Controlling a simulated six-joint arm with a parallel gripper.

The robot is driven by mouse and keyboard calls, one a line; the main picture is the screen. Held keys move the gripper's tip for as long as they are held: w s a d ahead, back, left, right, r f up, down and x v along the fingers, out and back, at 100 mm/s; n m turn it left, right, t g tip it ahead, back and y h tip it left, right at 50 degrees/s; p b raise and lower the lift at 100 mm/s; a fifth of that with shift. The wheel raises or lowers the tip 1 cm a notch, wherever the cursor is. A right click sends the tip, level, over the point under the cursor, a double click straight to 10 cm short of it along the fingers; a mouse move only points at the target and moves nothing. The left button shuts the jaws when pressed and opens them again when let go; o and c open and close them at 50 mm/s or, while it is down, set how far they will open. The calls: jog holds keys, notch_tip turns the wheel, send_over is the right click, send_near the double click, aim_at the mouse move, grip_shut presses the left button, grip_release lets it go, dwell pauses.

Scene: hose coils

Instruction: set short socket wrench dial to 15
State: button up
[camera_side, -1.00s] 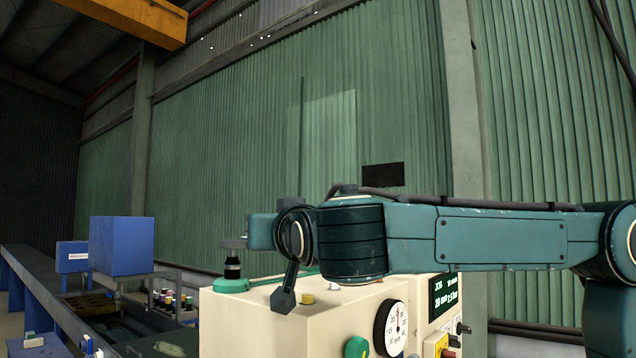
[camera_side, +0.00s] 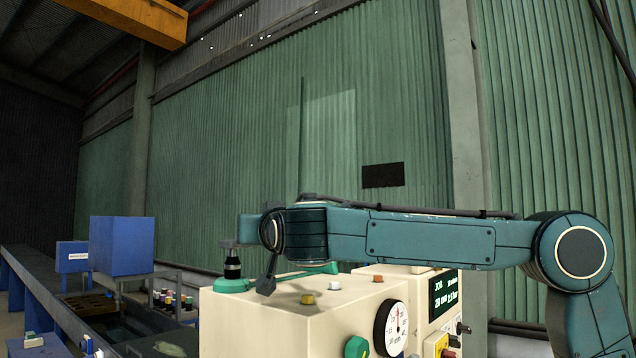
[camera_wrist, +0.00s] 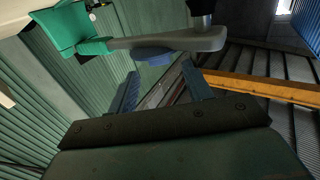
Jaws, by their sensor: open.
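I cannot pick out a short socket wrench for certain. My gripper (camera_side: 246,228) is above the machine's left end, well away from the dial, close to a grey lever (camera_side: 232,243) on a black post (camera_side: 232,264). In the wrist view my gripper (camera_wrist: 159,87) is open with nothing between its fingers. The grey lever (camera_wrist: 170,42) crosses just beyond the fingertips, with a green block (camera_wrist: 72,30) at its left end.
A lit display (camera_side: 445,293) is right of the dial. A green knob (camera_side: 356,347) sits below and left of it. Yellow (camera_side: 307,299) and white buttons and a green bar (camera_side: 318,270) are on the machine top. Blue boxes (camera_side: 122,245) stand at the left.

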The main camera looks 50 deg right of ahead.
jog(key=shift+x, duration=1.95)
jog(key=c, duration=1)
jog(key=shift+m+g+h, duration=0.3)
jog(key=shift+m+h, duration=0.1)
jog(key=shift+h, duration=0.1)
jog(key=shift+w+a+m+g+h, duration=0.1)
jog(key=shift+m+g+h, duration=0.6)
jog(key=shift+h, duration=0.2)
jog(key=shift+m, duration=0.3)
jog(key=shift+g+h, duration=0.3)
jog(key=shift+h, duration=0.1)
jog(key=o, duration=1)
